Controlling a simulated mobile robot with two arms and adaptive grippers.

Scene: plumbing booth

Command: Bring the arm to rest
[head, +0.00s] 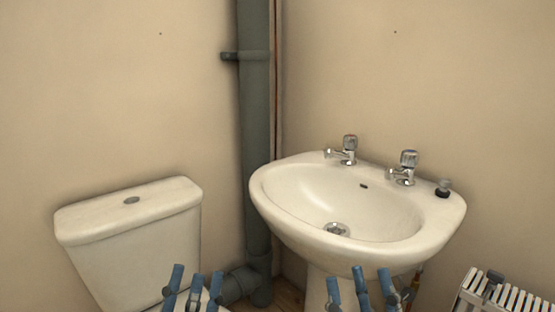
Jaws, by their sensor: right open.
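My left gripper (196,284) shows at the bottom edge, in front of the toilet's right side. Its blue fingers stand up with gaps between them, and I see nothing held. My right gripper (360,284) shows at the bottom edge, in front of the washbasin's underside and pedestal. Its blue fingers are spread, with nothing visible between them. Only the finger ends of both grippers are in view; the wrists and arms are cut off below.
A white washbasin (300,190) with two chrome taps stands at the right; a small dark-and-grey object (443,188) sits on its rim. A toilet cistern (130,230) stands left. A grey vertical pipe (257,130) runs up the corner. A white radiator (510,296) is at lower right.

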